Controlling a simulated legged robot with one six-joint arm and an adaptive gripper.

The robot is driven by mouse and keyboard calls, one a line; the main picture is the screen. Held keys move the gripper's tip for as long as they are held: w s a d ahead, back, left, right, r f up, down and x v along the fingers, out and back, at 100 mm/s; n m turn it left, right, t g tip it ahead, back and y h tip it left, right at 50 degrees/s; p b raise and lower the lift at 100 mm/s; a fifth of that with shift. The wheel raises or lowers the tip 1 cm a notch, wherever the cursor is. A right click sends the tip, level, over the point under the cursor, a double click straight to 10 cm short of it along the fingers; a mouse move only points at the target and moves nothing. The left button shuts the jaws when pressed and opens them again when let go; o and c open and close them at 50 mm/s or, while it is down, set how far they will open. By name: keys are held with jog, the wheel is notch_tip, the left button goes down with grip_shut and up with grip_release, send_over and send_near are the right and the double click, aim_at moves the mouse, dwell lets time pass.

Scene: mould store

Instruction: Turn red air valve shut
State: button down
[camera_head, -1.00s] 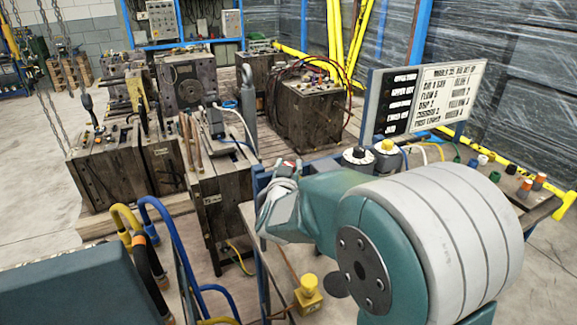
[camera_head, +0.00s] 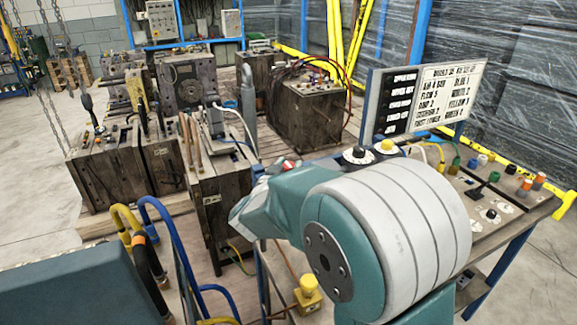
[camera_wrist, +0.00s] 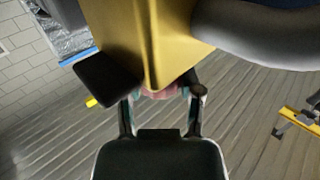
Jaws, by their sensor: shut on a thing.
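The red air valve (camera_wrist: 160,93) shows as a dull red piece between my fingertips in the wrist view. My gripper (camera_wrist: 161,100) is shut on it, one finger on each side. A yellow block-like body (camera_wrist: 150,40) rises right beyond the fingers and hides much of the valve. In the head view a small red part (camera_head: 273,166) shows just past my teal arm, which hides my fingers there. I cannot tell the valve's angle.
A bench (camera_head: 535,203) with several coloured knobs stands at right, below a sign board (camera_head: 425,100). Dark mould blocks (camera_head: 110,170) stand at left. Blue and yellow hoses (camera_head: 165,235) and a yellow button box (camera_head: 308,292) are low in front. A grey curved pipe (camera_wrist: 255,30) lies close by the gripper.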

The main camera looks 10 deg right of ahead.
jog(key=shift+c, duration=1.2)
grip_release()
jog(key=shift+a, duration=0.1)
jog(key=v, duration=1.2)
